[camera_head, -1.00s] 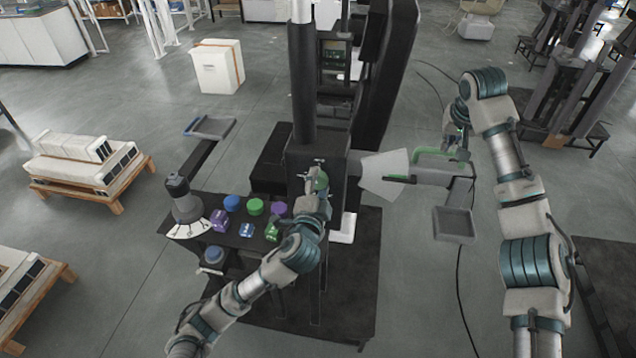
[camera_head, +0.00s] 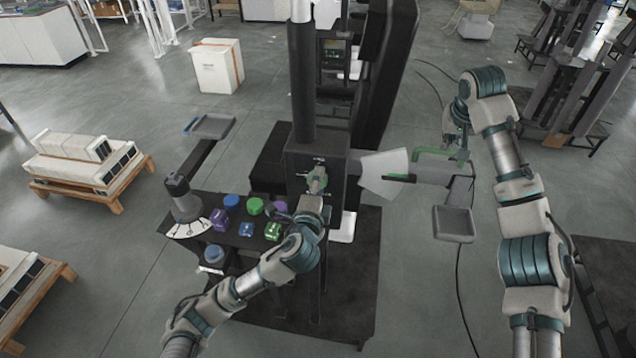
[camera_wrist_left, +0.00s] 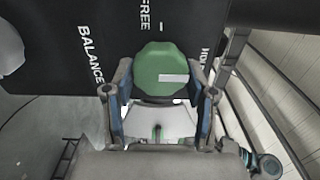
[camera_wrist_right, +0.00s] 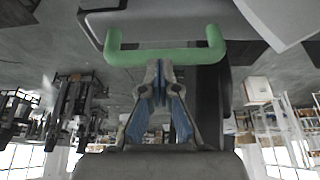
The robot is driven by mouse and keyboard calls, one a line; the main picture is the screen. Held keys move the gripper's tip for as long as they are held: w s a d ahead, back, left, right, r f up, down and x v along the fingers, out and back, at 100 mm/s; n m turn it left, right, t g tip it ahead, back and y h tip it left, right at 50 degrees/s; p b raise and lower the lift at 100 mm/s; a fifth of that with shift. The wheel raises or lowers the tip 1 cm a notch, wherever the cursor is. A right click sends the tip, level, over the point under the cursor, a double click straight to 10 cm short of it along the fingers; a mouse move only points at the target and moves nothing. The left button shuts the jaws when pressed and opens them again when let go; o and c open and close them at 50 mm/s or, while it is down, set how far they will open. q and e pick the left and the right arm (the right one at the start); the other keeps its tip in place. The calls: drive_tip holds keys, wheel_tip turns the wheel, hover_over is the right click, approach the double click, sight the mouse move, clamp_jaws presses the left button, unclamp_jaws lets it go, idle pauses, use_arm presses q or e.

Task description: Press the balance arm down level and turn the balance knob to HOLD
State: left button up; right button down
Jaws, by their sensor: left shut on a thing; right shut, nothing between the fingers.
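The green balance knob (camera_wrist_left: 160,68) with a white mark sits on the black panel (camera_wrist_left: 85,15) between my left gripper's fingers (camera_wrist_left: 160,92). The mark points right, towards the partly hidden HOLD lettering (camera_wrist_left: 205,58); FREE is above. In the head view my left gripper (camera_head: 316,181) is at the black column's front, the knob mostly covered. The balance arm (camera_head: 430,174) extends right from the column, looking roughly level beside a white plate (camera_head: 383,172) with a dark pointer. My right gripper (camera_wrist_right: 160,75) is shut and empty, fingertips against or just under the arm's green handle (camera_wrist_right: 165,57).
Trays stand at left (camera_head: 210,126) and right (camera_head: 453,223). Pallets of boxes (camera_head: 85,160) lie at far left.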

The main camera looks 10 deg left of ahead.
use_arm(q)
drive_tip(key=shift+f, duration=0.1)
use_arm(e)
drive_tip(key=shift+f, duration=0.2)
use_arm(q)
drive_tip(key=o, duration=1.1)
drive_tip(key=s, duration=1.2)
use_arm(e)
drive_tip(key=shift+r, duration=0.15)
